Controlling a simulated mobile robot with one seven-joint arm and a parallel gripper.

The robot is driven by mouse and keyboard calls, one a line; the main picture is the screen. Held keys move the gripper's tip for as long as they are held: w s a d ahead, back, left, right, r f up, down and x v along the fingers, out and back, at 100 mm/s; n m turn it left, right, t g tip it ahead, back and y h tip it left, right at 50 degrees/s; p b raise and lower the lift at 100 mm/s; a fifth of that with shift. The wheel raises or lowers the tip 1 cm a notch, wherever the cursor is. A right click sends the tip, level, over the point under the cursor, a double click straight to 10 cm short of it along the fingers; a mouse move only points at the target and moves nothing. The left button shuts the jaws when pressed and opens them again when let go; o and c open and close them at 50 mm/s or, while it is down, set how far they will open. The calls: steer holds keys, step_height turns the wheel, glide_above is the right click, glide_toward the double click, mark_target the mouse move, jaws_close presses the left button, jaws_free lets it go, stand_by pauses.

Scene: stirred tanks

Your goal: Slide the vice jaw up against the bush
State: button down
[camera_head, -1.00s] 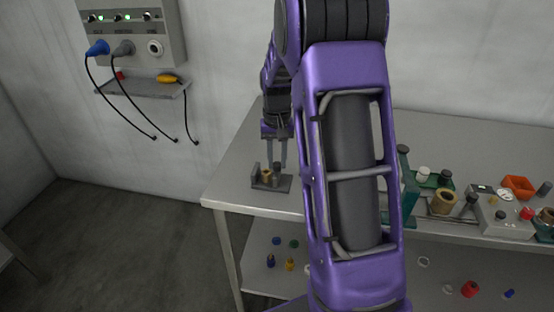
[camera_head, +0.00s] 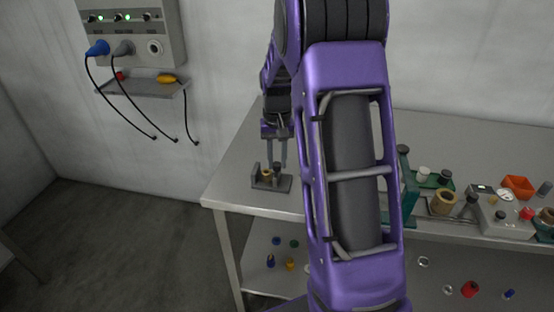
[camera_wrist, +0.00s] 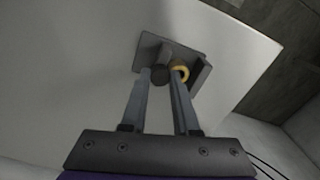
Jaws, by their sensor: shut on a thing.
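The vice (camera_head: 285,184) is a small dark grey plate with an upright fixed jaw (camera_head: 256,170) at its left end, near the bench's left front corner. In the wrist view the vice plate (camera_wrist: 147,52) has that fixed jaw (camera_wrist: 201,76) on the right. The brass-coloured bush (camera_head: 267,176) stands beside the fixed jaw; in the wrist view its ring (camera_wrist: 183,72) is partly behind a finger. The vice jaw has a dark round knob (camera_wrist: 160,76) next to the bush. My gripper (camera_wrist: 161,73) points down and is shut on the knob. Any gap between jaw and bush is hidden.
The bench (camera_head: 245,205) is clear around the vice. To the right, beyond my arm, stand a green holder (camera_head: 408,195), a grey box with buttons (camera_head: 500,218) and an orange tray (camera_head: 518,187). A wall panel (camera_head: 130,35) hangs at the back left.

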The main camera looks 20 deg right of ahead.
steer(key=shift+w+a+r, duration=0.15)
steer(key=shift+w+a, duration=0.1)
steer(key=shift+a, duration=0.1)
steer(key=shift+w+a+p, duration=0.3)
steer(key=shift+a, duration=0.15)
steer(key=c, duration=0.7)
jaws_free()
steer(key=shift+o, duration=0.2)
step_height(320, 180, up, 17)
steer(key=p, duration=0.1)
steer(key=shift+p, duration=0.4)
steer(key=shift+r, duration=0.1)
